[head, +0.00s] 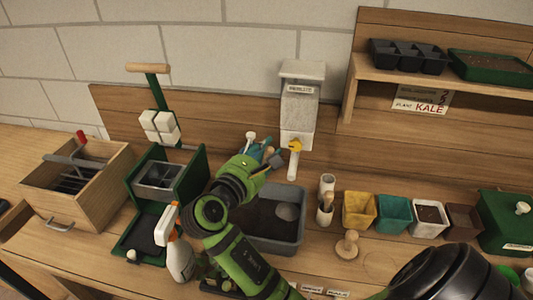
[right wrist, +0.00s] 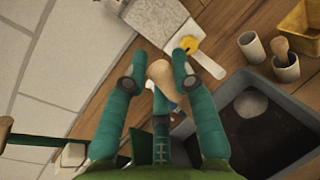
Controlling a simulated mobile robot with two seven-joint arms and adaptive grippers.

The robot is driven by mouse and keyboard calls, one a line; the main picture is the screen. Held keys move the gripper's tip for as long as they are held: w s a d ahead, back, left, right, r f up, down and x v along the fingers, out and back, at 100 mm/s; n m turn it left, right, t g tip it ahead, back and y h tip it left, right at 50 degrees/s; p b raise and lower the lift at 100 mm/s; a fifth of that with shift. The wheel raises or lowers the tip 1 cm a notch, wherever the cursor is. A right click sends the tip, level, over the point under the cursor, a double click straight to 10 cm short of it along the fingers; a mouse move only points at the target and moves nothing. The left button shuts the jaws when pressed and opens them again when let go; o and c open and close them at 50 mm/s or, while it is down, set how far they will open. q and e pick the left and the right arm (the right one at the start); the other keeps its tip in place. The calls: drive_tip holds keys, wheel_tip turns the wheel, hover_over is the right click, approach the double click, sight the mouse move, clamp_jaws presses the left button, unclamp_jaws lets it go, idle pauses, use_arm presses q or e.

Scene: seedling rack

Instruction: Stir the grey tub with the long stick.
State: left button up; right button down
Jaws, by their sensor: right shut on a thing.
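The grey tub (head: 277,246) stands in the middle of the bench with dark soil and a paler round patch inside; it also shows in the right wrist view (right wrist: 222,98). My right gripper (head: 262,152) is above the tub's back left side, partly hidden behind its own wrist. In the right wrist view its teal fingers (right wrist: 158,78) are shut around a tan wooden piece (right wrist: 160,72), which looks like the end of the long stick. The rest of the stick is hidden, so I cannot tell whether it reaches the soil. My left gripper is not in view.
A perlite dispenser (head: 299,107) with a yellow tap hangs behind the tub. White cups (head: 326,184) and coloured pots (head: 359,210) stand to the right. A spray bottle (head: 179,258), a green stand (head: 195,180) and a wooden drawer box (head: 92,200) are on the left.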

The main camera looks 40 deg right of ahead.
wheel_tip(320, 180, down, 4)
drive_tip(key=b, duration=0.4)
drive_tip(key=shift+r, duration=0.25)
drive_tip(key=shift+f, duration=0.7)
use_arm(q)
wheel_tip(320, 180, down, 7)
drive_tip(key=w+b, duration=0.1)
drive_tip(key=b, duration=0.1)
use_arm(e)
wheel_tip(320, 180, down, 7)
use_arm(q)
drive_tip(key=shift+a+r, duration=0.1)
use_arm(e)
drive_tip(key=shift+f, duration=0.1)
